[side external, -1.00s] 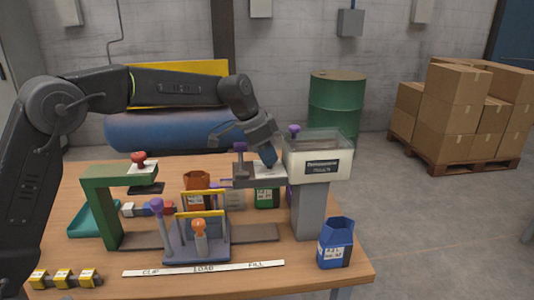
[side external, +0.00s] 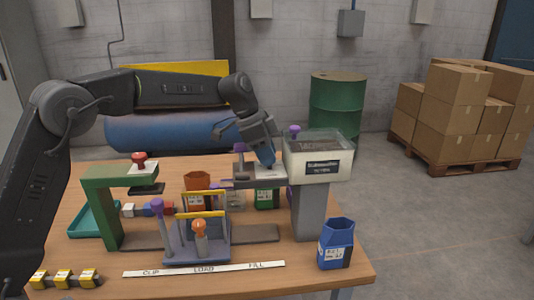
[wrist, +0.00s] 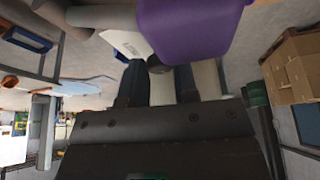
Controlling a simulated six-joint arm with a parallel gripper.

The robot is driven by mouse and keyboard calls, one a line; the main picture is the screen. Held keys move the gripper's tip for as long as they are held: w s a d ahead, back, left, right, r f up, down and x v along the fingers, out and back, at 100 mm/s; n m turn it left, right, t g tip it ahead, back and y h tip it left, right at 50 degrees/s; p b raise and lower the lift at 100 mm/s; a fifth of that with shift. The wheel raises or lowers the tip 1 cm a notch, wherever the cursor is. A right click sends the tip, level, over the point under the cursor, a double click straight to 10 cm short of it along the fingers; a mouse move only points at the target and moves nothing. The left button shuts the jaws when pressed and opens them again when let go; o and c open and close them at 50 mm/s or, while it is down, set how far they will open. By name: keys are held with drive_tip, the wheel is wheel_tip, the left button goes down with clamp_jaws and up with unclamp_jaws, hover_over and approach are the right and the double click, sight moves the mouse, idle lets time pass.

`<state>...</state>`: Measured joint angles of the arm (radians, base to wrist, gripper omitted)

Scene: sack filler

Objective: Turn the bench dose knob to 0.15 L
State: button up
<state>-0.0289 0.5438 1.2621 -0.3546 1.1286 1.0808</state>
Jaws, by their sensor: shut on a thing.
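The filler (side external: 318,165) stands at the right of the bench, with a clear-topped hopper and a grey shelf on its left side. A pale dial plate (side external: 268,172) lies on that shelf. My gripper (side external: 268,162) points down at the plate, its blue fingertips low over it. A large purple knob (wrist: 190,25) fills the upper part of the wrist view.
Purple-topped levers stand beside the shelf (side external: 240,147) and on the hopper (side external: 294,129). A green press frame (side external: 105,210), a carriage (side external: 197,245) with yellow bars and several sacks, including a blue one (side external: 336,245), occupy the bench.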

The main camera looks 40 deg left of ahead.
drive_tip(key=o, duration=0.6)
drive_tip(key=shift+o, duration=0.2)
drive_tip(key=v, duration=1.4)
drive_tip(key=s+d+f+n+t+y, duration=0.15)
drive_tip(key=s+n, duration=0.45)
drive_tip(key=s, duration=1)
drive_tip(key=s+f+n+y, duration=0.1)
drive_tip(key=s+f+n, duration=0.1)
drive_tip(key=s+f, duration=0.3)
drive_tip(key=s+f+n+t+y, duration=0.1)
drive_tip(key=s+f+n, duration=0.1)
drive_tip(key=s+f, duration=0.4)
drive_tip(key=s, duration=0.4)
drive_tip(key=shift+s+a+n, duration=0.3)
drive_tip(key=shift+a, duration=0.05)
